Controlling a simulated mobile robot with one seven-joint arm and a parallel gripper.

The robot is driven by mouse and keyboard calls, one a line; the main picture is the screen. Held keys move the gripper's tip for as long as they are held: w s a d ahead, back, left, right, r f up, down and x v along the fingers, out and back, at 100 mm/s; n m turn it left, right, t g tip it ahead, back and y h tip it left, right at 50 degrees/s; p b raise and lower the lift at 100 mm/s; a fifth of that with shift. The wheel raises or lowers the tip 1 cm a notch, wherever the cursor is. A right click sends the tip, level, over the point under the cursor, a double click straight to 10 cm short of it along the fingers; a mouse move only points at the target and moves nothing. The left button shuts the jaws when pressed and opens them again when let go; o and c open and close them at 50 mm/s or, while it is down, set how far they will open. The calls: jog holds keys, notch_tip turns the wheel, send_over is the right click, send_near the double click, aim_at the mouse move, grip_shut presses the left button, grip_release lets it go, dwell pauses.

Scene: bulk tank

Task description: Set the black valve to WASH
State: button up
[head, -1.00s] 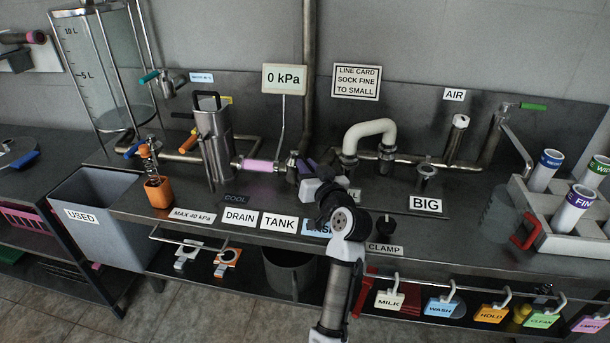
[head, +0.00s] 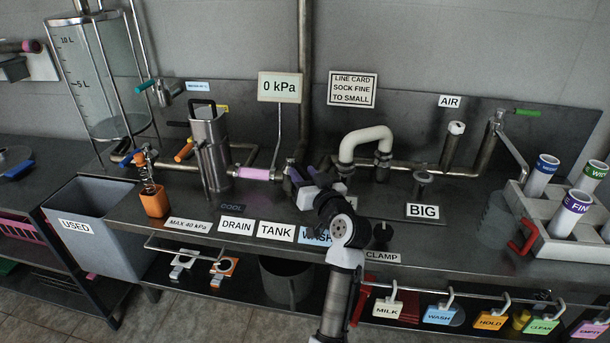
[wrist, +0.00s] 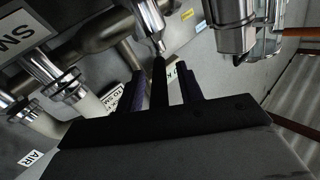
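The black valve's handle (wrist: 159,92) shows in the wrist view as a dark bar hanging from a metal stem. My gripper (wrist: 160,74) is open, with one purple-dark finger on each side of the bar and small gaps showing. In the head view my gripper (head: 298,175) is at the pipe junction right of the pink pipe section, and the handle cannot be told apart from the fingers. The labels DRAIN (head: 237,225), TANK (head: 276,233) and WASH (head: 313,237) lie on the counter in front; my arm covers the end of WASH.
A steel canister (head: 210,150) stands left of my gripper. A white U-shaped pipe (head: 362,138) stands to the right. The gauge sign (head: 279,87) reads 0 kPa. A black knob (head: 381,234) near the CLAMP label is close beside my arm.

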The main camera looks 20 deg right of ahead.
jog(key=s+b, duration=0.2)
jog(key=s, duration=1.1)
jog(key=shift+s+d+b, duration=0.25)
jog(key=shift+s+b, duration=0.05)
jog(key=shift+s, duration=0.1)
jog(key=shift+c, duration=0.5)
